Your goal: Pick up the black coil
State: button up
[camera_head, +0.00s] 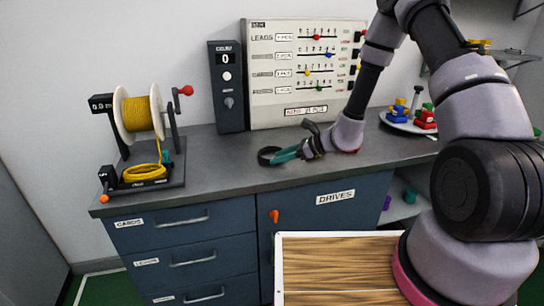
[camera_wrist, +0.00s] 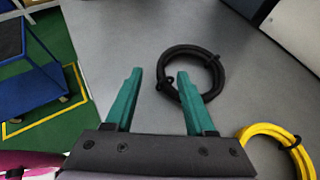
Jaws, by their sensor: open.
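The black coil (camera_wrist: 221,72) is a ring lying on the grey counter, ahead of my gripper (camera_wrist: 159,73) and a little to the right in the wrist view. My gripper is open, with its two green fingers apart and nothing held. The right finger's tip overlaps the coil's lower left part in that view; I cannot tell whether they touch. The left finger is outside the ring. In the head view the coil (camera_head: 263,157) shows as a dark loop at the fingertips of my gripper (camera_head: 279,157), partly hidden by the fingers.
A counter box (camera_head: 226,85) and a panel (camera_head: 305,72) stand behind. A plate of coloured parts (camera_head: 404,121) is at the right.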

jog(key=x, duration=0.3)
jog(key=shift+w+a, duration=0.2)
jog(key=shift+w, duration=0.05)
grip_shut()
